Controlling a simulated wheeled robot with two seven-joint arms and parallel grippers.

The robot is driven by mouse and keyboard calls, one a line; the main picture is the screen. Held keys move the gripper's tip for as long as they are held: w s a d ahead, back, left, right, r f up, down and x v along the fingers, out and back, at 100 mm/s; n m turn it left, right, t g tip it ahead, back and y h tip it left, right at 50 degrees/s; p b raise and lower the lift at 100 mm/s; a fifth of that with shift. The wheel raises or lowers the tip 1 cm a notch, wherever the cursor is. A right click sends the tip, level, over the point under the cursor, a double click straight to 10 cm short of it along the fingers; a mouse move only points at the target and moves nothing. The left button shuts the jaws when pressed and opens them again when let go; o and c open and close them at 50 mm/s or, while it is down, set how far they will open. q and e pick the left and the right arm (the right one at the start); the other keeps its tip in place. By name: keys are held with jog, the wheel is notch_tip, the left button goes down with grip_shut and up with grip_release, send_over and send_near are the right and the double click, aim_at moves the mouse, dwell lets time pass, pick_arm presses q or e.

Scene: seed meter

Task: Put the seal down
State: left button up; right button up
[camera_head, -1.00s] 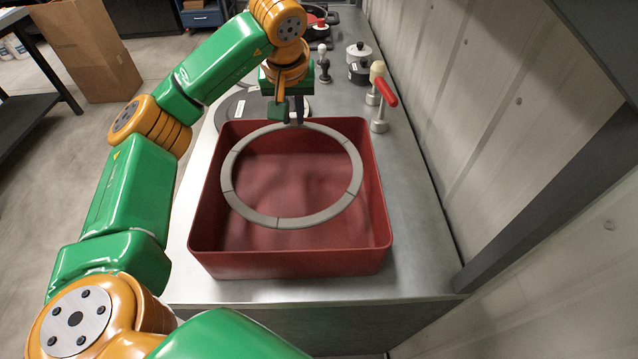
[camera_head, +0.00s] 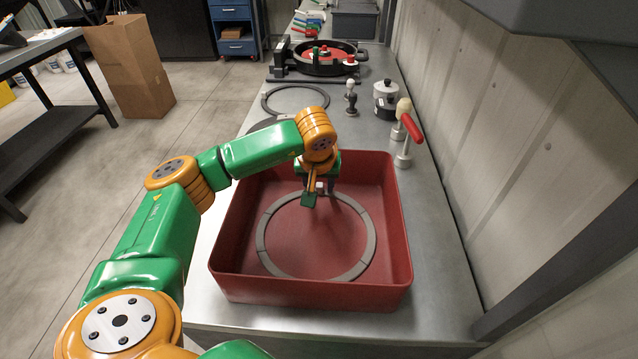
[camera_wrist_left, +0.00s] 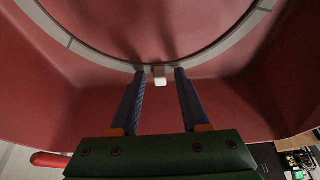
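The seal is a thin grey ring (camera_head: 261,232) lying inside the red bin (camera_head: 310,292), low over the bin's floor and seemingly flat on it. My left gripper (camera_head: 320,192) is at the ring's far edge, reaching down into the bin, and it hides part of that edge. In the left wrist view, the two fingers (camera_wrist_left: 158,72) stand apart on either side of a small white tab (camera_wrist_left: 160,80) on the ring (camera_wrist_left: 105,55). Gaps show between the tab and both fingers. My right gripper is in neither view.
Behind the bin are a flat ring (camera_head: 295,88) and a black round housing (camera_head: 325,62). A red-handled tool (camera_head: 408,130), a lidded pot (camera_head: 387,95) and a small dark-based knob (camera_head: 351,100) stand near the wall. The bench's front strip is clear.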

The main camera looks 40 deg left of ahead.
pick_arm(q)
jog(key=shift+w, duration=0.1)
jog(key=shift+r, duration=0.2)
jog(key=v, duration=1.2)
jog(key=shift+f, duration=0.15)
